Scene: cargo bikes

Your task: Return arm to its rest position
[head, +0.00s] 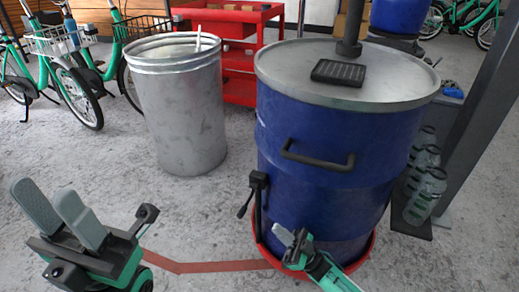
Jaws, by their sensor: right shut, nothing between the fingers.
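My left gripper (50,195) is at the lower left, above the concrete floor. Its two grey fingers point up and stand a little apart, with nothing between them. My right gripper (284,238) is at the lower middle, in front of the lower part of a blue drum (328,193). Its fingers are shut and empty. I cannot tell whether it touches the drum. Most of both arms is out of view.
The blue drum has a grey lid (400,85), a black handle (318,160) and a red base (361,253). A metal bin (183,115) stands left of it. Green bikes (80,97), a red cart (240,88) and bottles (424,196) surround them.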

